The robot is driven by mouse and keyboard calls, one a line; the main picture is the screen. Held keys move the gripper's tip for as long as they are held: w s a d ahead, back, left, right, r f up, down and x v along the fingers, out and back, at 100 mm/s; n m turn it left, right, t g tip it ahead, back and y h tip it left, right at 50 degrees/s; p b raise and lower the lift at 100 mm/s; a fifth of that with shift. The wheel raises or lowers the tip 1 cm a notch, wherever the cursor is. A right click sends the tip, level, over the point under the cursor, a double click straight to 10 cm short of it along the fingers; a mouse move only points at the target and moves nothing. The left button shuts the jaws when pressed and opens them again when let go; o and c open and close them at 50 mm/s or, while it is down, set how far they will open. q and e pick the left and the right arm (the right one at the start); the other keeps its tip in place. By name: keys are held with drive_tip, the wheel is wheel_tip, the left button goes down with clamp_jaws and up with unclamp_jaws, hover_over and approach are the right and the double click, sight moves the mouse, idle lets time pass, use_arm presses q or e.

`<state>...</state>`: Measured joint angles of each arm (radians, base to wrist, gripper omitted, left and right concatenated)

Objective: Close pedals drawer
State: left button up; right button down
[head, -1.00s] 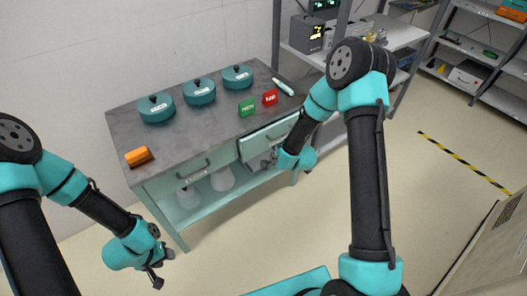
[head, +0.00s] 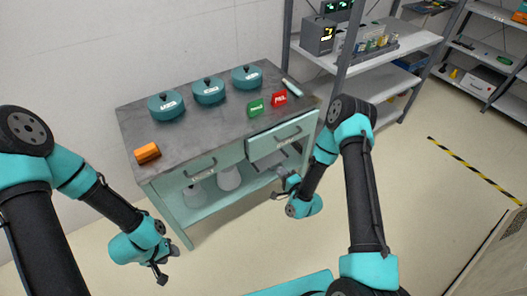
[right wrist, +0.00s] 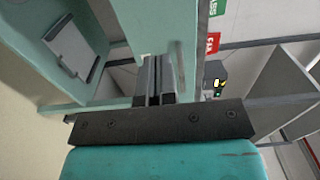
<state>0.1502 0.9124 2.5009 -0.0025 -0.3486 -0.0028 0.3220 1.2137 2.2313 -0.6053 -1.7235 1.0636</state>
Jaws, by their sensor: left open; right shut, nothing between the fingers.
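The grey-topped teal cart (head: 215,128) has two drawers side by side. The right drawer (head: 285,136) appears to stand slightly out from the cart; the left drawer (head: 195,172) looks flush. Both have dark bar handles. Their labels are too small to read, so I cannot tell which is the pedals drawer. My right gripper (head: 283,185) is shut and empty, low in front of the right drawer. In the right wrist view its fingers (right wrist: 158,85) are close to teal cart parts; contact is unclear. My left gripper (head: 168,265) is open and empty, in front of the cart's left end.
On the cart top stand three teal lidded pots (head: 208,91), an orange block (head: 147,153), a green sign (head: 255,108) and a red sign (head: 279,98). Pale containers (head: 229,178) sit on the lower shelf. Grey shelving (head: 400,45) stands right. The floor in front is clear.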

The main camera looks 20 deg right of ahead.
sight(261, 147)
drive_tip(key=x, duration=1.4)
